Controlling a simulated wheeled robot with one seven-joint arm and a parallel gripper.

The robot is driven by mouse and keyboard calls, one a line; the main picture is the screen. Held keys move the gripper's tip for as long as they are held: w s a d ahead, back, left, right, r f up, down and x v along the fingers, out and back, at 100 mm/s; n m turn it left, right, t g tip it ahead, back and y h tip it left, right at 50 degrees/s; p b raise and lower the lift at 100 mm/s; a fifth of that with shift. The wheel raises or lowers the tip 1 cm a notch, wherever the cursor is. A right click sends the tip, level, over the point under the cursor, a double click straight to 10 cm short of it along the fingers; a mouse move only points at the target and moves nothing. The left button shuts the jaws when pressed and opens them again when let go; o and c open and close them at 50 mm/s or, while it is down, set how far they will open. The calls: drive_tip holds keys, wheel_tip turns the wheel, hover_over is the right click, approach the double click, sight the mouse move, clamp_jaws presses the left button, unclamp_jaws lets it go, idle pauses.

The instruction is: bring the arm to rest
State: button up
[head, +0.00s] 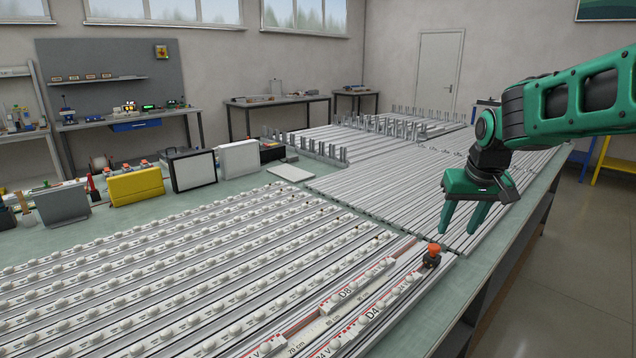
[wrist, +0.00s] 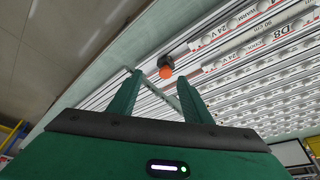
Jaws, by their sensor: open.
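My gripper (head: 462,217) is green and points down over the right side of the workbench, near its right edge. Its two fingers are apart with nothing between them in the head view. In the wrist view my gripper (wrist: 160,100) also shows two spread green fingers. An orange-topped black knob (head: 432,256) stands on the bench below and to the left of the fingers. The same knob (wrist: 166,70) appears beyond the fingertips in the wrist view, apart from them.
Rows of light strips (head: 190,270) cover the front of the workbench (head: 508,262), with bare rails (head: 400,185) behind. Strips marked D8 (head: 345,293) and D4 (head: 372,311) lie near the knob. A yellow case (head: 136,186) and panels stand at the left. Open floor lies right.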

drive_tip(key=s+d+f+m+g, duration=0.1)
drive_tip(key=s+f, duration=0.1)
drive_tip(key=s, duration=0.8)
drive_tip(key=s+d+f+m+g, duration=0.1)
drive_tip(key=s+f+m, duration=0.1)
drive_tip(key=s, duration=0.9)
drive_tip(key=s+d+f+m+g, duration=0.1)
drive_tip(key=s+f, duration=0.3)
drive_tip(key=s, duration=0.7)
drive_tip(key=shift+m+g+y, duration=0.3)
drive_tip(key=shift+g+y, duration=0.1)
drive_tip(key=shift+g, duration=0.2)
drive_tip(key=shift+s, duration=0.1)
drive_tip(key=shift+c, duration=0.7)
